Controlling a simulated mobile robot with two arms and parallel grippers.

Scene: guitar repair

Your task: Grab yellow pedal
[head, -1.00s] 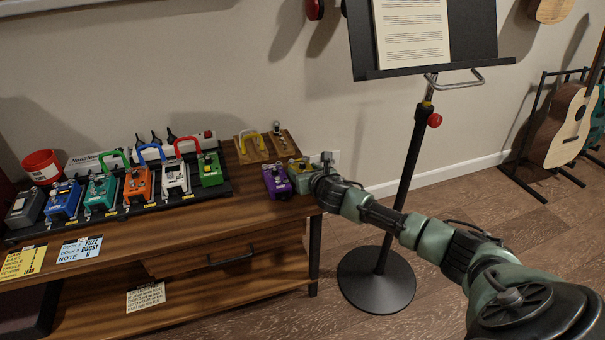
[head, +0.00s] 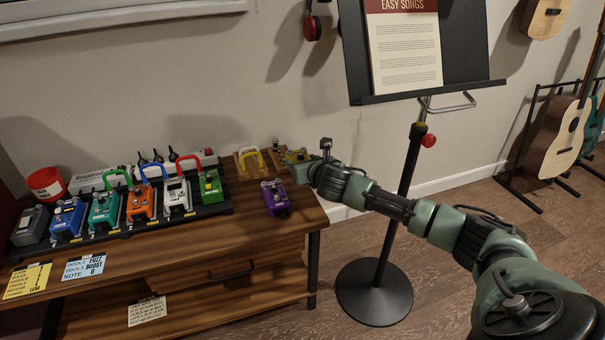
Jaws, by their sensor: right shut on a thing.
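The yellow pedal (head: 296,156) is at the right end of the wooden bench, in front of the wall and beyond the purple pedal. My right gripper (head: 312,170) reaches in from the right and is shut on the yellow pedal. The gripper hides part of the pedal, and I cannot tell clearly how far it is off the bench. My left gripper is not in view.
A purple pedal (head: 275,198) stands nearby on the bench (head: 190,238). A board (head: 225,207) with several coloured pedals fills the bench's left part. A music stand (head: 409,165) rises close to my right arm.

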